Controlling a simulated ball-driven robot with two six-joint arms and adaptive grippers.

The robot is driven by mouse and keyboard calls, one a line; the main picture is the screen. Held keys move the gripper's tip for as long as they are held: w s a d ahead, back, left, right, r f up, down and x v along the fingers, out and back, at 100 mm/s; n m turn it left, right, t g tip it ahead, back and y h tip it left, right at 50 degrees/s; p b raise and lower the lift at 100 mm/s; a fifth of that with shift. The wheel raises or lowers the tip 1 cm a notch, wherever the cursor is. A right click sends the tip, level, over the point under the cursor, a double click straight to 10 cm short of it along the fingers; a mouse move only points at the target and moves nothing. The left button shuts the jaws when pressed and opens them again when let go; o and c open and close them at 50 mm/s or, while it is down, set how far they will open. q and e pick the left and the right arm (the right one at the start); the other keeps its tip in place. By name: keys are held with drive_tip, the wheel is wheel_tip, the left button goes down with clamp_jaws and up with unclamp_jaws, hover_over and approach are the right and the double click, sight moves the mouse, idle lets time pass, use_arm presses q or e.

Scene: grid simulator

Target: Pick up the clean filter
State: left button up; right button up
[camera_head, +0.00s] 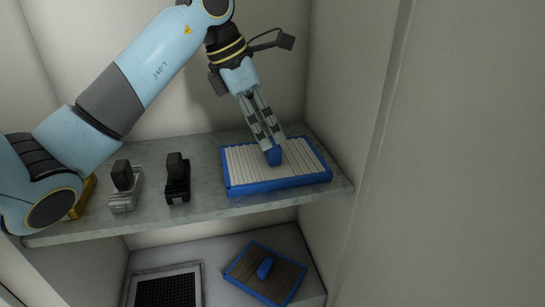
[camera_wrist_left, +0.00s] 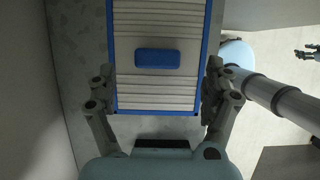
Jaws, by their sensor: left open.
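The clean filter (camera_head: 240,162) has a blue frame, white pleats and a blue handle (camera_head: 274,157). It lies flat on the upper shelf, near the shelf's right end. My left gripper (camera_head: 272,141) is open and points down over the filter, with its fingertips close to the handle. A small dark gripper-like part (camera_wrist_left: 309,52) shows at the right edge of that view.
Two black-topped devices (camera_head: 122,185) (camera_head: 177,178) stand left of the filter on the grey shelf (camera_head: 210,205). A brownish filter (camera_head: 290,280) with a blue frame and a dark grille (camera_head: 165,290) are below. A wall (camera_head: 355,100) closes in on the right.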

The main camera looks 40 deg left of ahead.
sight(272, 142)
use_arm(q)
drive_tip(key=shift+w+f, duration=0.15)
drive_tip(key=shift+f, duration=0.2)
drive_tip(key=p+x, duration=0.2)
drive_tip(key=x, duration=0.2)
drive_tip(key=shift+f, duration=0.3)
drive_tip(key=shift+w+f, duration=0.1)
drive_tip(key=shift+f, duration=0.15)
drive_tip(key=c, duration=1.3)
use_arm(e)
drive_tip(key=shift+w+a+r, duration=0.2)
drive_tip(key=shift+w+r, duration=0.5)
drive_tip(key=shift+r, duration=0.3)
use_arm(q)
drive_tip(key=shift+r, duration=0.1)
drive_tip(key=shift+c, duration=0.2)
